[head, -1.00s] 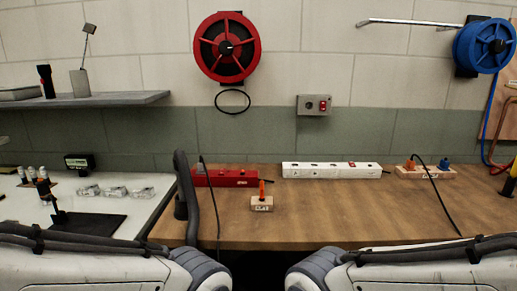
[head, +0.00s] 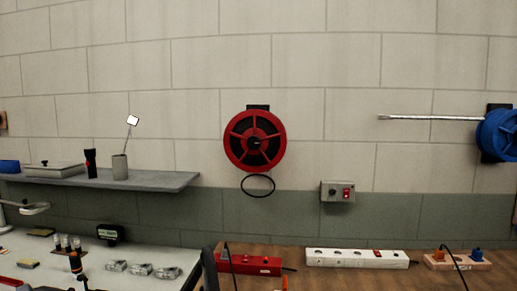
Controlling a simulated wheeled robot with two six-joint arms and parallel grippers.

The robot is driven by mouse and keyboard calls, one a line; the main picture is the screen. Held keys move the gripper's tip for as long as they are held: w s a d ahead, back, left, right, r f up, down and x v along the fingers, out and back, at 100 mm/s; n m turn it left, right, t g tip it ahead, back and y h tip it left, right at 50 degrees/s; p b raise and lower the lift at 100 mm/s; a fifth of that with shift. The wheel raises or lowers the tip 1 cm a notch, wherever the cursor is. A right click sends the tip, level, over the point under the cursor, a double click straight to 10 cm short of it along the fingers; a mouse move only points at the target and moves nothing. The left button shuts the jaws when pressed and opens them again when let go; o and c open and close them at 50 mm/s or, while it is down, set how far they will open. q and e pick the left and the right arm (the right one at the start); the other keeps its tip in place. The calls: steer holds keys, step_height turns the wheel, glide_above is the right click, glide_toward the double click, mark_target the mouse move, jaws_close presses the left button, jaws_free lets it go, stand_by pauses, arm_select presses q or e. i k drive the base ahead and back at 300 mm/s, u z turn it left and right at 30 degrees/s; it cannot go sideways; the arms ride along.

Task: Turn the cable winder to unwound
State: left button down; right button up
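I cannot tell which of the two is named in the task, nor read any winding mark. Neither of my grippers is in view.
A grey box with a red switch (head: 338,192) is on the wall. Red (head: 248,264) and white (head: 357,258) power strips lie on the wooden bench (head: 315,280). A shelf (head: 150,182) juts out at left above a white table (head: 60,255). The wall around the winder is clear.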

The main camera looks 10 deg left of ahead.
mark_target(254, 142)
steer(key=u, duration=0.8)
steer(key=i, duration=1.1)
steer(key=z, duration=0.85)
